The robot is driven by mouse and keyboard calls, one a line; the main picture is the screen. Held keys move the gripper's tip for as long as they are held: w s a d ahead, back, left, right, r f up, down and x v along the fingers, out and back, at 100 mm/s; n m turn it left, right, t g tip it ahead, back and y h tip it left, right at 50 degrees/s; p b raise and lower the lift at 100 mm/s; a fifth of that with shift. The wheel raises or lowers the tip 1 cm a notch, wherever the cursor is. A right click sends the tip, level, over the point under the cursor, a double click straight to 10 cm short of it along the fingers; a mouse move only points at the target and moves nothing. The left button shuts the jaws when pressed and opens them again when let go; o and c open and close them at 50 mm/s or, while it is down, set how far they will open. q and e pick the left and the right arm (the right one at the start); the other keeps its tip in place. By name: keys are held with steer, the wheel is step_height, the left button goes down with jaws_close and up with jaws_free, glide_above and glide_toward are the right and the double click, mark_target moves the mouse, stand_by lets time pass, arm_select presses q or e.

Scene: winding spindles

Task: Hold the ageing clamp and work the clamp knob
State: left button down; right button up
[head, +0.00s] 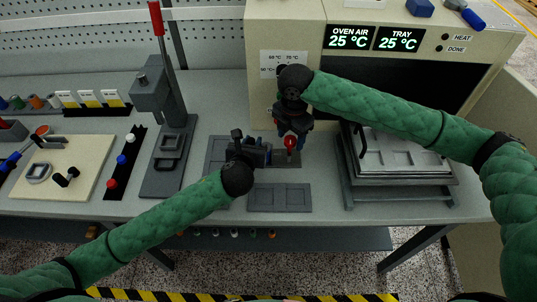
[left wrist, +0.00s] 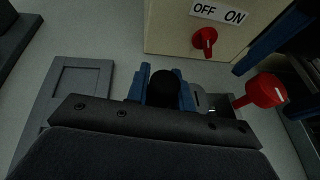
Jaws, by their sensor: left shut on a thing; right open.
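The ageing clamp shows mainly by its red clamp knob (head: 290,142), which is also large in the left wrist view (left wrist: 265,91). A small part of its grey metal body shows left of the knob there. My left gripper (head: 266,155) is shut on a black rounded part (left wrist: 163,90), apparently the clamp's grip, between its blue fingers. Most of the clamp is hidden by my grippers. My right gripper (head: 292,132) is open and comes down over the red knob, its blue fingers on either side. I cannot tell whether they touch it.
A lever press (head: 168,155) stands left, beside a cream board (head: 62,167). The oven (head: 285,50) is behind, with a red switch (left wrist: 205,41). A metal tray stack (head: 398,180) stands right.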

steer(key=c, duration=1.1)
steer(key=m, duration=0.6)
steer(key=shift+m, duration=0.4)
steer(key=o, duration=1.1)
steer(key=shift+r, duration=4)
